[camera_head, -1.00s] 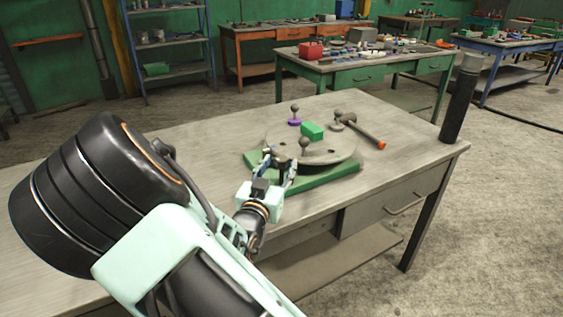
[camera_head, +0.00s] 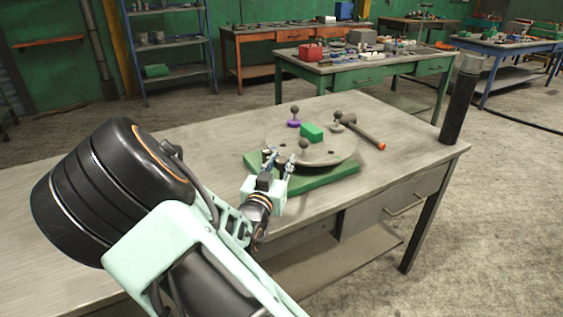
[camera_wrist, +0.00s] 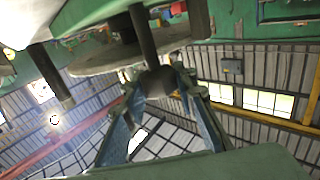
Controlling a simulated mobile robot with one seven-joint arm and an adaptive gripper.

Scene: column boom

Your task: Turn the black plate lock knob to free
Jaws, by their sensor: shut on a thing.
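In the wrist view the black knob (camera_wrist: 158,84), a dark ball on a straight stem, sits between the fingers of my gripper (camera_wrist: 157,75), which are shut on it. In the head view my gripper (camera_head: 279,160) is at the near left edge of the round grey plate (camera_head: 335,157), which lies on a green base (camera_head: 330,177). A dark ball knob (camera_head: 304,144) stands upright close to the fingertips. The fingers partly hide the plate's near edge. I cannot tell the knob's lock setting.
A hammer (camera_head: 366,136) with an orange-tipped handle lies to the right. A dark cylinder (camera_head: 459,105) stands at the bench's right corner.

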